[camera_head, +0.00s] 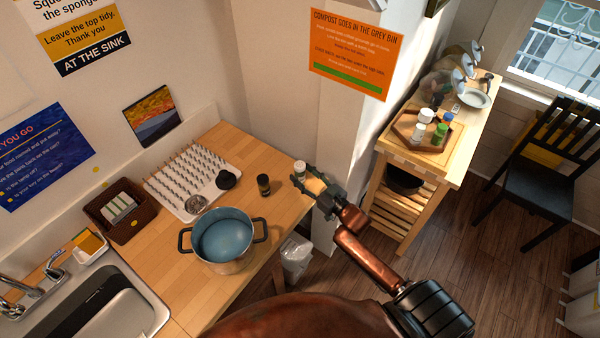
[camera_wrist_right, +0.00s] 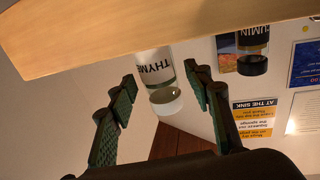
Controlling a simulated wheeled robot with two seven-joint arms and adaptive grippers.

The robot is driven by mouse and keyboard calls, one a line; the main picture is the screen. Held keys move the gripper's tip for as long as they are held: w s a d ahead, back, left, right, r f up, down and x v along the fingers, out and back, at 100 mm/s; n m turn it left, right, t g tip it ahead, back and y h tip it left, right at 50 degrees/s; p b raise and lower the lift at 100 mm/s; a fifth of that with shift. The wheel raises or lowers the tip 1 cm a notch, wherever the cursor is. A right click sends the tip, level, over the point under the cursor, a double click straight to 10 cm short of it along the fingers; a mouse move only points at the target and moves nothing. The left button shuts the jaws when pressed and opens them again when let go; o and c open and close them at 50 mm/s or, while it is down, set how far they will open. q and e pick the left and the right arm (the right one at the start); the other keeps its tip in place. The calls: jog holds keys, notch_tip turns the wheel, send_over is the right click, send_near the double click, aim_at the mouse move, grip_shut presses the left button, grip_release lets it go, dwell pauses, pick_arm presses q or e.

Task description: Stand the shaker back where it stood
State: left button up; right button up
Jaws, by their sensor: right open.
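A clear shaker with a pale lid, labelled THYME (camera_wrist_right: 153,67), stands upright on the wooden worktop (camera_wrist_right: 70,30), upside down in the right wrist view. In the head view this shaker (camera_head: 300,168) is near the worktop's right end. My right gripper (camera_head: 315,189) is open beside it. In the right wrist view the fingers lie on either side of the shaker, with gaps showing. A dark-lidded shaker labelled CUMIN (camera_wrist_right: 252,62) stands farther off; in the head view this dark shaker (camera_head: 263,185) is to the left. My left gripper is not in view.
A blue pot (camera_head: 222,240) stands near the worktop's front edge. A white drying rack (camera_head: 186,180) and a brown basket (camera_head: 120,210) are behind and left. A side table at right holds a wooden tray (camera_head: 410,133) with several jars. A bin (camera_head: 296,255) stands below.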

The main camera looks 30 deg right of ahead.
jog(key=s+d, duration=0.2)
jog(key=s, duration=0.8)
